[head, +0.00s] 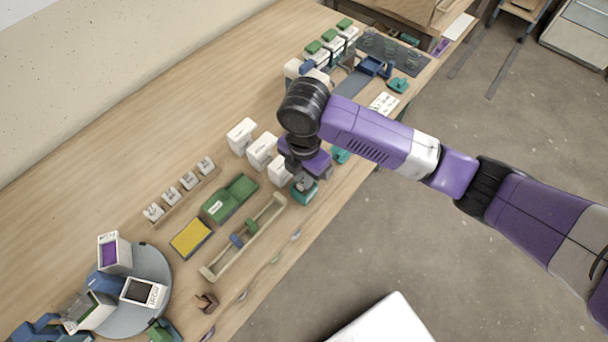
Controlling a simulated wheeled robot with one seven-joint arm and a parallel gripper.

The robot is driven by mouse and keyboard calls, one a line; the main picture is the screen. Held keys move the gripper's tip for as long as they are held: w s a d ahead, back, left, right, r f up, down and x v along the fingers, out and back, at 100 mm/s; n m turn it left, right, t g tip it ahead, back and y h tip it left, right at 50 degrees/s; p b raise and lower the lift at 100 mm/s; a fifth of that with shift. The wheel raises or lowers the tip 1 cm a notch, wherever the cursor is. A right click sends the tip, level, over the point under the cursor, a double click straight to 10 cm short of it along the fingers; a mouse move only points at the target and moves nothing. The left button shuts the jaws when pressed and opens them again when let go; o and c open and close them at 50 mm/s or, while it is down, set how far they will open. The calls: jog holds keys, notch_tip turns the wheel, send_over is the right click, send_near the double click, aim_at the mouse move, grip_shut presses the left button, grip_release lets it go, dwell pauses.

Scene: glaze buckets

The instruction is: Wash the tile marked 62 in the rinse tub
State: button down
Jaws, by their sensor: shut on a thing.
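My gripper (304,182) points down over the small teal tub (303,196) at the table's front edge, beside the row of white buckets. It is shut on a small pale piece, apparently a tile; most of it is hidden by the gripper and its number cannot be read. I cannot tell whether the piece is inside the tub or just above it. Several small white marked tiles (171,195) stand in a row on a wooden rack to the left; their marks are too small to read. Which vessel is the rinse tub is not readable.
White labelled buckets (260,150) stand just left of my gripper. A green tray (230,198), a yellow sponge-like pad (192,239) and a long wooden rack (243,238) lie nearer the left. A grey turntable (150,262) carries boxes. The table by the wall is clear.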

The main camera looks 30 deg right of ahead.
jog(key=shift+f, duration=0.35)
dwell(1.8)
jog(key=shift+r, duration=0.1)
jog(key=shift+r+p, duration=2.45)
jog(key=shift+r, duration=0.5)
jog(key=shift+r, duration=0.1)
jog(key=shift+r+p, duration=0.4)
jog(key=shift+r, duration=1)
